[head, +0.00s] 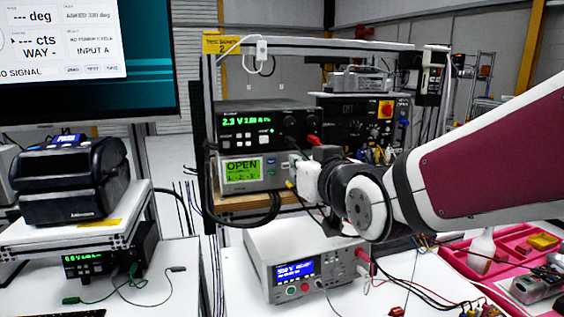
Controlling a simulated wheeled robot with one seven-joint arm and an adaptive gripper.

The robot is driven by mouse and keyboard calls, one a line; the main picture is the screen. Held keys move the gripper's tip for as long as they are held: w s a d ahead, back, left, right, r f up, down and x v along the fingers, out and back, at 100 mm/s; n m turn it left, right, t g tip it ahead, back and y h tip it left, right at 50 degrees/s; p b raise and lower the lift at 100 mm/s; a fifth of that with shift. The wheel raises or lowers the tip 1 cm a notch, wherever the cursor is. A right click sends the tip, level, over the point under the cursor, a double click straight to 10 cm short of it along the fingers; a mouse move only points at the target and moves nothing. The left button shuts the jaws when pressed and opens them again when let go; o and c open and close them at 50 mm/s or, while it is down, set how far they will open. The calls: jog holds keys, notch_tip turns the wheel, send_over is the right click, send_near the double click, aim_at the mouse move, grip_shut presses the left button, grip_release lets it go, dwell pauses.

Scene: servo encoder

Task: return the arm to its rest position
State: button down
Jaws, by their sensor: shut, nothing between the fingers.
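My arm (489,157), white with a maroon panel, reaches in from the right edge in the head view. It is bent at a dark round joint with a grey cap (366,208). Beyond the joint, its white end section (308,182) lies in front of the instrument shelf. I cannot make out the fingers of my gripper there, and nothing held can be seen. Whether the end section touches the shelf or its cables cannot be told.
A shelf rack (212,92) holds a supply reading 2.3 V (246,123) and a meter reading OPEN (242,170). Below, a white bench supply (296,268) stands on the table. A pink tray (463,262) and loose leads are at right. A monitor (150,62) and black device (68,182) are left.

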jog(key=s+d+f+m+g+h, duration=0.1)
jog(key=s+d+f+g, duration=0.2)
jog(key=s+d, duration=0.2)
jog(key=s+d+f+m+g+h, duration=0.1)
jog(key=s+d, duration=0.4)
jog(key=s, duration=0.6)
jog(key=s+d+f+m+g+h, duration=0.1)
jog(key=s+d+f+g+h, duration=0.2)
jog(key=s, duration=0.6)
jog(key=d+f+g, duration=0.2)
jog(key=d, duration=0.1)
jog(key=shift+m+g, duration=0.3)
jog(key=shift+m, duration=0.1)
